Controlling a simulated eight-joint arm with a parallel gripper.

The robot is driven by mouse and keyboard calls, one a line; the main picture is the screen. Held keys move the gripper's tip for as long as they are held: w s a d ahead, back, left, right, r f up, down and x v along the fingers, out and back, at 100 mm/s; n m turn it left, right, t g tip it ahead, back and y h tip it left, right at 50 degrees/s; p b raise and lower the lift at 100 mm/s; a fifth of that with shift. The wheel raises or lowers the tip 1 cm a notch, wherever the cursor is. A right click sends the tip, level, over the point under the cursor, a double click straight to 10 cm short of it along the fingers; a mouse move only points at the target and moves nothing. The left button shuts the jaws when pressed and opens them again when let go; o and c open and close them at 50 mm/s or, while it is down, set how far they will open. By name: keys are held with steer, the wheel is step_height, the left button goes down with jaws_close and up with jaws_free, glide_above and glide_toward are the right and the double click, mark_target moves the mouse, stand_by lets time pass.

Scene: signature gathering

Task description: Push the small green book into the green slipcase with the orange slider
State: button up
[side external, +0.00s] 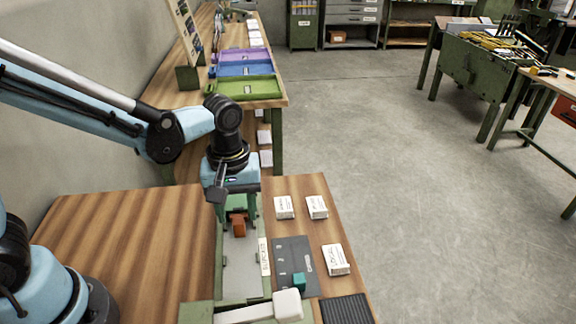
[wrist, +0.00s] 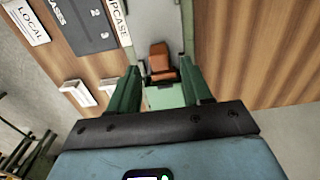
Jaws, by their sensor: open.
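The orange slider (side external: 238,228) stands in a grey channel (side external: 243,270) with green side rails. My gripper (side external: 238,217) points down over the channel's far part, its green fingers apart. In the wrist view, the slider (wrist: 160,64) lies between the fingertips of my gripper (wrist: 161,68), with no clear contact. A pale green flat piece (wrist: 165,98) lies beside the slider between the fingers; I cannot tell if it is the small green book. I cannot make out the slipcase for certain.
A dark grey panel (side external: 285,250) with a teal block (side external: 299,281) lies right of the channel. White labelled blocks (side external: 335,259) sit on the wooden table. A white-ended lever (side external: 286,304) crosses the near end. The table left of the channel (side external: 140,240) is bare.

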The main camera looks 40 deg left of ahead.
mark_target(237, 218)
step_height(237, 218, up, 11)
steer(key=shift+f, duration=0.2)
stand_by(0.3)
steer(key=shift+a, duration=0.1)
steer(key=s+a+f+m+t, duration=0.2)
steer(key=s+a+m+t, duration=0.1)
steer(key=a+m+t, duration=0.4)
steer(key=shift+a+m, duration=0.6)
steer(key=shift+m, duration=0.4)
